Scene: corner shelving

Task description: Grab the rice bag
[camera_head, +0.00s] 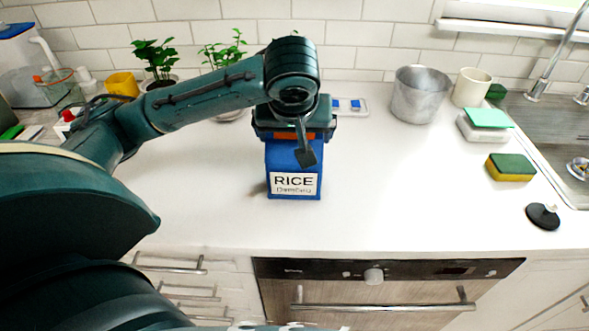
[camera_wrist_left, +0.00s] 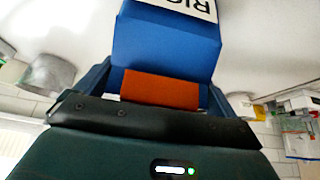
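The rice bag (camera_head: 294,184) is a blue block with a white "RICE" label, upright at the middle of the counter. My left gripper (camera_head: 294,138) is over its top, pointing down, with a dark part hanging in front of the bag's face. In the left wrist view the blue bag (camera_wrist_left: 165,45) fills the space between the two fingers, one close along each side, in front of an orange pad. Whether the fingers press on the bag cannot be told. The bag's top is hidden by the gripper. My right gripper is not in view.
The white counter (camera_head: 400,190) is clear around the bag. A metal pot (camera_head: 418,94), a cream cup (camera_head: 471,87), sponges (camera_head: 510,168) and a black stopper (camera_head: 543,216) stand right, by the sink. Potted plants (camera_head: 157,60) and a yellow mug (camera_head: 123,84) are behind my left arm.

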